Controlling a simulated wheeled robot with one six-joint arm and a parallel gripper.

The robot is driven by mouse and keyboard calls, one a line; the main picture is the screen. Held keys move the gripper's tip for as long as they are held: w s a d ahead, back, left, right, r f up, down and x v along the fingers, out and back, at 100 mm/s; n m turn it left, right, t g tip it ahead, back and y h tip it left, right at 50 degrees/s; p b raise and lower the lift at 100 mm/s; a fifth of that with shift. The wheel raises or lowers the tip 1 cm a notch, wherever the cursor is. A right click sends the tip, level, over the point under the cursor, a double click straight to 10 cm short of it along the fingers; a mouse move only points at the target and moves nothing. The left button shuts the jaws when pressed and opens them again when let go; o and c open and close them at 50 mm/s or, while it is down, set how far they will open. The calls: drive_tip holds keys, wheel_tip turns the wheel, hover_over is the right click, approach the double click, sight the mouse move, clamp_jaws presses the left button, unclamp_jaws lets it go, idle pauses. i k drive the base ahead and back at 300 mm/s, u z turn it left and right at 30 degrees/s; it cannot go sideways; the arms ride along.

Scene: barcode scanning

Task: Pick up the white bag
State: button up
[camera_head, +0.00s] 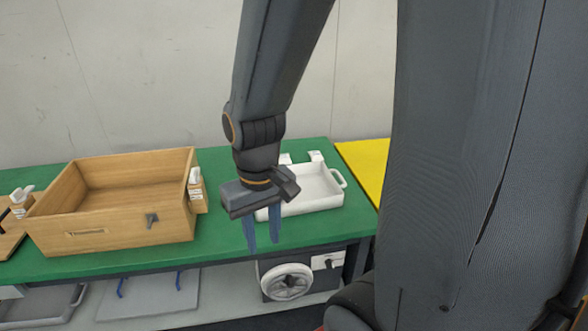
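My gripper (262,243) points down with its two blue fingers apart and nothing visible between them. It hangs in front of the left part of a white tray (328,199) on the green table. My wrist hides the left side of that tray. I cannot clearly make out a white bag. Small white items with labels show behind the tray (316,157), at the right side of the wooden box (195,184), and at the far left (20,202). They are too small to identify.
The open wooden box (115,227) looks empty and fills the left of the green table (225,240). A yellow surface (366,165) adjoins at the right. A lower shelf (215,300) holds trays and a device with a round white part (286,282). My dark body blocks the right side.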

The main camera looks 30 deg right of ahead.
sight(285, 159)
drive_tip(key=z, duration=0.8)
drive_tip(key=i, duration=0.45)
drive_tip(key=u, duration=0.55)
drive_tip(key=k, duration=0.6)
drive_tip(key=u, duration=0.85)
drive_tip(key=i, duration=0.7)
drive_tip(key=z, duration=0.75)
drive_tip(key=i, duration=0.5)
drive_tip(key=z, duration=0.55)
